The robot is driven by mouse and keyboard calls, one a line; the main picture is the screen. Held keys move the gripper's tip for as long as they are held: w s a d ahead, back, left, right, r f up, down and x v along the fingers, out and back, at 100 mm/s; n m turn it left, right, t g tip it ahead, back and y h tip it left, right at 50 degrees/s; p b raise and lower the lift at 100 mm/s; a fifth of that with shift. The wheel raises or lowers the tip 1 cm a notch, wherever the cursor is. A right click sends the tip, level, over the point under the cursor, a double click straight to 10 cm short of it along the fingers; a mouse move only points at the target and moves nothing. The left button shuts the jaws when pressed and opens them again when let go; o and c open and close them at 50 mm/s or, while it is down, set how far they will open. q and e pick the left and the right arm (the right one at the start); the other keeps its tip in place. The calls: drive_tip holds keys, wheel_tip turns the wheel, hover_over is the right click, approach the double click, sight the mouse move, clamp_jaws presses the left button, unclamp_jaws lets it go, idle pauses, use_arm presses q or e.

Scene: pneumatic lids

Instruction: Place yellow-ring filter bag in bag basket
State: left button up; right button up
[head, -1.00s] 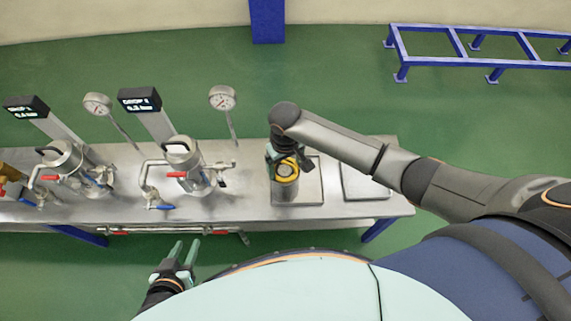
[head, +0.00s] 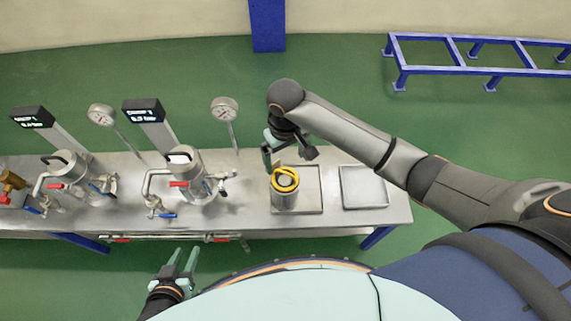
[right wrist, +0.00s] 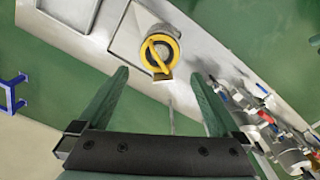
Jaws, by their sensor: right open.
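The yellow-ring filter bag (head: 285,178) sits in the top of a metal cylinder, the bag basket (head: 285,197), on a tray of the steel bench. Its yellow ring and handle strap show at the top; in the right wrist view the ring (right wrist: 160,52) lies beyond the fingertips. How deep the bag is seated cannot be told. My right gripper (right wrist: 160,80) is open and empty, apart from the ring. In the head view it is above and behind the basket. My left gripper (head: 190,254) is open and empty in front of the bench.
Two lidded steel vessels (head: 184,160) with valves, gauges and display posts stand left on the bench (head: 250,215). An empty tray (head: 364,187) lies right of the basket. A brass-coloured part (head: 10,180) is at the far left. A blue frame (head: 470,68) stands behind on the floor.

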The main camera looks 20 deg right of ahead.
drive_tip(key=s+a+f+t+y, duration=0.3)
drive_tip(key=s+a+t+y, duration=0.1)
drive_tip(key=a+t+y, duration=0.15)
drive_tip(key=s+d+f+t+h, duration=0.3)
drive_tip(key=s+d+f+t, duration=0.1)
drive_tip(key=s+d, duration=0.5)
drive_tip(key=shift+s+d+f, duration=0.15)
drive_tip(key=shift+d+f, duration=0.45)
drive_tip(key=shift+f, duration=0.2)
